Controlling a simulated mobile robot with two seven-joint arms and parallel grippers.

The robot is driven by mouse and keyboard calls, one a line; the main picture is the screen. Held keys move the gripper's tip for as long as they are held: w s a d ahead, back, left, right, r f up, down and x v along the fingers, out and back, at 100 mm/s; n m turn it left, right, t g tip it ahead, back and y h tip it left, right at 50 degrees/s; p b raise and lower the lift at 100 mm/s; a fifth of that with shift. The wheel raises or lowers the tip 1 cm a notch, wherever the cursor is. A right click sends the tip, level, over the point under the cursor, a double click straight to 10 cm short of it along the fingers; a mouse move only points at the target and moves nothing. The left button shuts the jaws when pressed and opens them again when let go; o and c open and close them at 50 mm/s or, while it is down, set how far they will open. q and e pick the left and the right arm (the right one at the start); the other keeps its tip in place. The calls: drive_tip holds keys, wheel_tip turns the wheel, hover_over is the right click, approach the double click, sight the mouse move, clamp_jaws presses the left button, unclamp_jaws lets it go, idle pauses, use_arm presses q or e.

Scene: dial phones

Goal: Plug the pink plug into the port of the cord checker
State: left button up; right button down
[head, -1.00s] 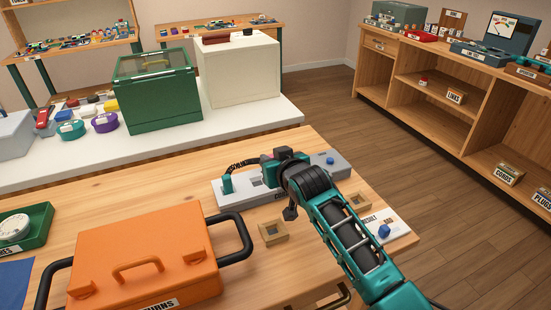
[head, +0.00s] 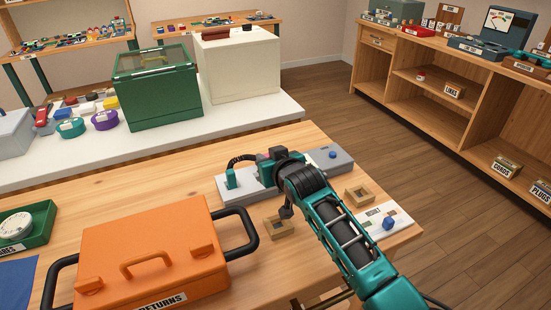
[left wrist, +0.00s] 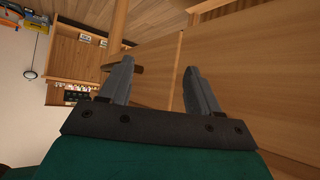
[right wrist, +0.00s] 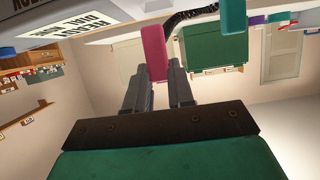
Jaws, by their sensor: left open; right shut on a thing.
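The grey cord checker (head: 336,157) lies on the wooden table in the head view, partly hidden behind my right arm. My right gripper (head: 272,158) is above it, shut on the pink plug. Only a sliver of pink shows in the head view; the pink plug (right wrist: 153,50) shows clearly at the fingertips in the right wrist view. A black cord (head: 240,159) arches beside a teal block (head: 231,178) at the checker's left end. The port is hidden, and I cannot tell whether the plug touches it. My left gripper (left wrist: 155,78) is open and empty, seen only in its wrist view.
An orange returns case (head: 150,245) with black handles stands left of the checker. A white counter (head: 180,140) with a green box (head: 158,90) is behind.

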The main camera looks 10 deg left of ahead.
drive_tip(key=shift+w+a+b, duration=0.15)
drive_tip(key=shift+a+b, duration=0.15)
drive_tip(key=shift+a, duration=0.05)
idle(0.3)
drive_tip(key=shift+w+a, duration=0.15)
drive_tip(key=shift+a, duration=0.15)
drive_tip(key=shift+w+a+r+b, duration=0.1)
drive_tip(key=shift+a+b, duration=0.15)
drive_tip(key=shift+b, duration=0.15)
drive_tip(key=shift+w, duration=0.25)
idle(0.7)
drive_tip(key=shift+w+p, duration=0.2)
drive_tip(key=shift+p, duration=0.7)
idle(1.3)
drive_tip(key=shift+s+a+f+b, duration=0.1)
drive_tip(key=shift+s+f+b, duration=0.2)
drive_tip(key=shift+f+b, duration=0.55)
drive_tip(key=shift+s+f+b, duration=0.25)
drive_tip(key=shift+f+b, duration=0.3)
drive_tip(key=shift+f, duration=0.6)
drive_tip(key=c, duration=1.4)
unclamp_jaws()
drive_tip(key=shift+o, duration=0.2)
drive_tip(key=shift+w, duration=0.1)
drive_tip(key=o, duration=0.6)
drive_tip(key=shift+r, duration=0.1)
